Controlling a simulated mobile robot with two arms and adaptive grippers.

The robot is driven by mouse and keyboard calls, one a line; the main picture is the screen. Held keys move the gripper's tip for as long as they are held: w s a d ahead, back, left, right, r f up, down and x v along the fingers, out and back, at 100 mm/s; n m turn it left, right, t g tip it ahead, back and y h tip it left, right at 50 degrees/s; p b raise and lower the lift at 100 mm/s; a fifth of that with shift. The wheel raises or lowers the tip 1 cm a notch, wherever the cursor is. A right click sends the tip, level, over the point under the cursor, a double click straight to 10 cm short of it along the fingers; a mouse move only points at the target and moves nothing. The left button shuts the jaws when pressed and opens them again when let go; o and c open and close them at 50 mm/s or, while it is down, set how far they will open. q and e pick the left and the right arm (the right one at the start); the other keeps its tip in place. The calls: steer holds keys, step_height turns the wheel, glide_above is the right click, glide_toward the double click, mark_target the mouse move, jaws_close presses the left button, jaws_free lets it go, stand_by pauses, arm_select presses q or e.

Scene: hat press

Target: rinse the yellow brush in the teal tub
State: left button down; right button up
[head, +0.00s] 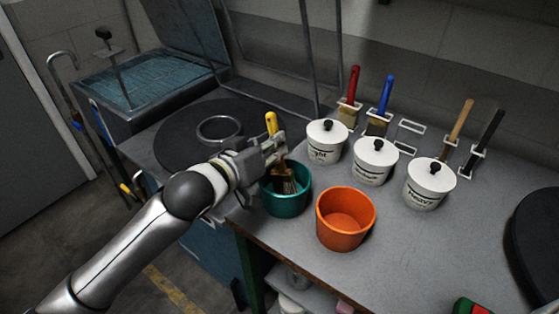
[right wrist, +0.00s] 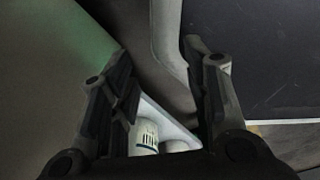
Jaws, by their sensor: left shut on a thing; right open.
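The yellow brush (head: 271,123) is upright in my left gripper (head: 279,146), which is shut on it in the head view. Its bristles (head: 288,186) point down inside the mouth of the teal tub (head: 287,204). Whether the bristle tips touch the tub's bottom or any liquid is hidden. The teal tub stands at the table's left front edge. My right gripper (right wrist: 160,85) shows only in the right wrist view, with its fingers apart and nothing between them.
An orange tub (head: 345,219) stands just right of the teal tub. White lidded pots (head: 326,142) stand behind. Red (head: 353,84), blue (head: 386,93), tan (head: 460,119) and black (head: 490,130) brushes are in holders; one holder (head: 410,127) is empty. A dark round plate (head: 178,140) lies left.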

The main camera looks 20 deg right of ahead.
arm_select(q)
step_height(320, 180, up, 12)
steer(key=p, duration=0.3)
steer(key=shift+f+p, duration=0.15)
steer(key=shift+p, duration=0.25)
stand_by(0.4)
stand_by(2.0)
steer(key=shift+r, duration=2)
steer(key=b, duration=0.1)
glide_above(272, 169)
step_height(272, 169, down, 8)
steer(key=shift+a+f, duration=0.1)
steer(key=shift+f, duration=0.05)
